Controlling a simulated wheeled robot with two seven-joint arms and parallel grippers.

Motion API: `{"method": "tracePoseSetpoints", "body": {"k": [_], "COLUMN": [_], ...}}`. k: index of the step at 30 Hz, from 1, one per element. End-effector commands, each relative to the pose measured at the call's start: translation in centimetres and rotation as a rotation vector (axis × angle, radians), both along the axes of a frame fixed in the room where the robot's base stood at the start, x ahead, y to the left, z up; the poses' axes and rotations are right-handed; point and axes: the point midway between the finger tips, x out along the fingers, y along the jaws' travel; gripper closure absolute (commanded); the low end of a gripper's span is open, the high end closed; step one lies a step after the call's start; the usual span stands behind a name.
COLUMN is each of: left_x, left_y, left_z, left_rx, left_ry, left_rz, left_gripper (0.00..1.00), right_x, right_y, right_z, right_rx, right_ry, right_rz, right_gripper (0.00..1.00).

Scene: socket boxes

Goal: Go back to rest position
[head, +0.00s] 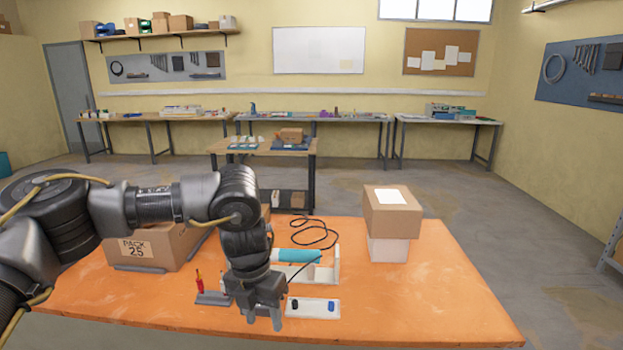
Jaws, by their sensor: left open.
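My left gripper (263,323) points down over the front of the orange table (420,300), with its jaws open and nothing seen between them. A white plate (313,308) with a dark part and a blue part on it lies just right of the gripper. My left arm reaches in from the left and hides part of the table. My right gripper is not in the view.
A cardboard box marked PACK 25 (140,247) stands on the left. Another cardboard box (392,214) sits on a white box (388,249) at the right. A white holder (326,272) with a teal cylinder (297,256), a black cable (318,236) and a red tool (199,284) are mid-table. The table's right front is clear.

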Motion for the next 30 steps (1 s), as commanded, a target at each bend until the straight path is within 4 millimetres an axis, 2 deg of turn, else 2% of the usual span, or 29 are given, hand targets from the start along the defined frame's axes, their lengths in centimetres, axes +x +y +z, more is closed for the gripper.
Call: {"method": "tracePoseSetpoints", "body": {"k": [8, 13, 16, 18, 21, 24, 26, 29, 30], "left_x": [-3.0, -6.3, -9.0, -10.5, -11.6, -11.5, -10.9, -9.6, -9.2], "left_y": [-6.6, -12.7, -17.2, -20.0, -22.5, -23.0, -22.3, -19.7, -18.1], "left_z": [-5.0, -7.7, -8.4, -7.9, -6.6, -5.5, -5.1, -5.6, -6.2], "left_rx": [-0.192, -0.406, -0.595, -0.742, -0.933, -1.091, -1.167, -1.254, -1.272], "left_ry": [0.015, 0.037, 0.063, 0.090, 0.135, 0.187, 0.221, 0.275, 0.296], "left_rz": [-0.044, -0.015, 0.063, 0.161, 0.353, 0.601, 0.774, 1.096, 1.233], "left_gripper": [0.55, 0.55, 0.55, 0.55, 0.55, 0.55, 0.55, 0.55, 0.55], "right_x": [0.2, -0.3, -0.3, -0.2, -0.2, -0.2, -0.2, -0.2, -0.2], "right_y": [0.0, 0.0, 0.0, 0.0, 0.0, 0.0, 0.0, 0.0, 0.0], "right_z": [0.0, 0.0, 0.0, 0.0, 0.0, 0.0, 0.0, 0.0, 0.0], "right_rx": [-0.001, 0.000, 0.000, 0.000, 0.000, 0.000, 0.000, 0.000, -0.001], "right_ry": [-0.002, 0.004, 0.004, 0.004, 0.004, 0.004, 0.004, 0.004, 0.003], "right_rz": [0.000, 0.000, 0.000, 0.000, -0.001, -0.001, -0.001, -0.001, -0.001], "right_gripper": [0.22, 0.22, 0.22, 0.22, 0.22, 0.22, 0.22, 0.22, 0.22]}}
